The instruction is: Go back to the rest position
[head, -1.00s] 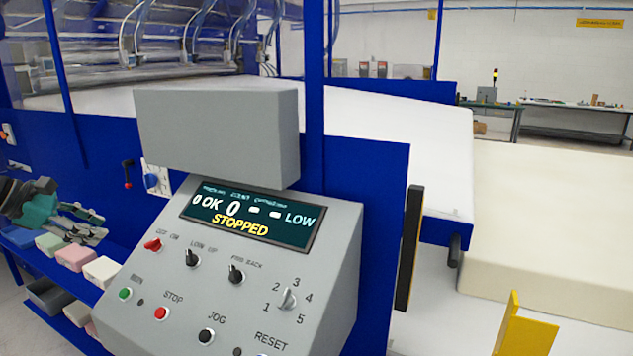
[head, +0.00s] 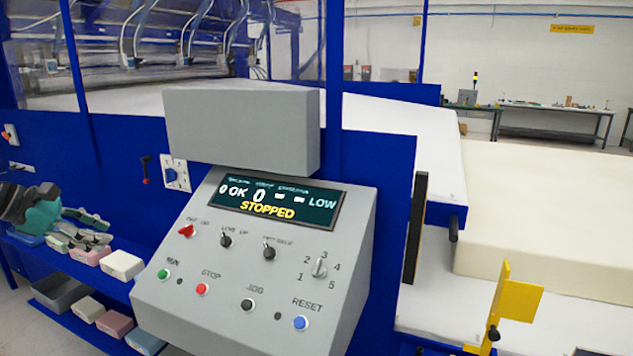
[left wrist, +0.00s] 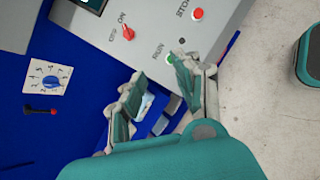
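My left gripper (head: 97,230) is at the left edge of the head view, left of the grey control console (head: 345,235) and in front of the blue shelf with foam blocks. In the left wrist view, the gripper (left wrist: 156,76) has its two fingers apart with nothing held between them. The console's red and green buttons show just beyond the fingertips there. The console's screen (head: 275,205) reads "STOPPED", "OK" and "LOW". My right gripper is in neither view.
Small foam blocks, one of them white (head: 122,264), lie on the blue shelf, with a grey bin (head: 58,292) below. A yellow bracket (head: 517,300) stands at the right. A large cream foam block (head: 560,220) lies behind it. Workbenches (head: 560,108) are at the back.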

